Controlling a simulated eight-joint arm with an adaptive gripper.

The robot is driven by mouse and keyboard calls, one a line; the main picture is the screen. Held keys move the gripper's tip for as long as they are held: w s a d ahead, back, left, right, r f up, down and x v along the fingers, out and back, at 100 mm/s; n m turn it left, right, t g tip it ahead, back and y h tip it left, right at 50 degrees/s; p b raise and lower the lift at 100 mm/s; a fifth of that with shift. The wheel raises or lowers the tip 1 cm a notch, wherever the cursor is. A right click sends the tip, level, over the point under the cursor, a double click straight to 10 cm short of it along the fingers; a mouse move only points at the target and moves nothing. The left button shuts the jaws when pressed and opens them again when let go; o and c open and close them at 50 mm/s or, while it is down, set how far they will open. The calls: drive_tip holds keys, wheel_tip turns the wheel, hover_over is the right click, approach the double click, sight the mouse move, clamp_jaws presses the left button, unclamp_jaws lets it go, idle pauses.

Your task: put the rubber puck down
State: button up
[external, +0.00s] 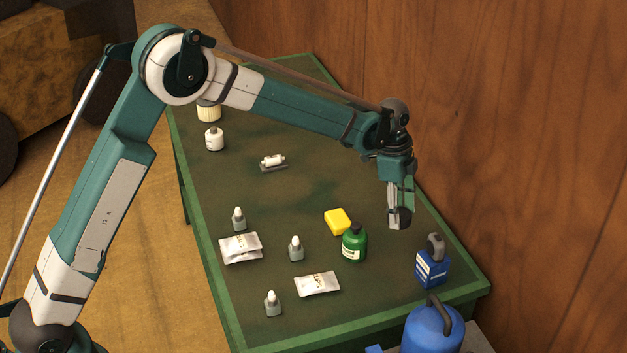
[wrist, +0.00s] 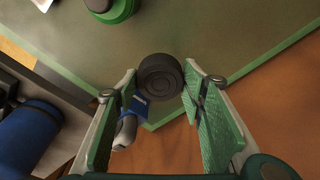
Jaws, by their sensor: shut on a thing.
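The rubber puck is a black, ridged disc (wrist: 160,76) held between the tips of my gripper (wrist: 158,84) in the wrist view. In the external view my gripper (external: 399,210) hangs over the right side of the green table, fingers pointing down, with the dark puck (external: 404,218) at its tips. The puck appears to be above the tabletop, but the exact gap cannot be told. The fingers partly hide it in the external view.
The green table (external: 235,190) holds a green bottle (external: 354,244), a yellow block (external: 337,221), a blue box (external: 432,270) with a grey top, foil packets (external: 317,284) and several small bottles. A wooden wall (external: 520,150) stands close at right. The table's middle is clear.

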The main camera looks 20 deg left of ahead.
drive_tip(key=shift+f+b, duration=0.3)
drive_tip(key=shift+f, duration=2.85)
drive_tip(key=shift+f, duration=0.1)
drive_tip(key=shift+f, duration=1.75)
drive_tip(key=shift+f+b, duration=0.15)
drive_tip(key=shift+b, duration=0.15)
drive_tip(key=o, duration=0.9)
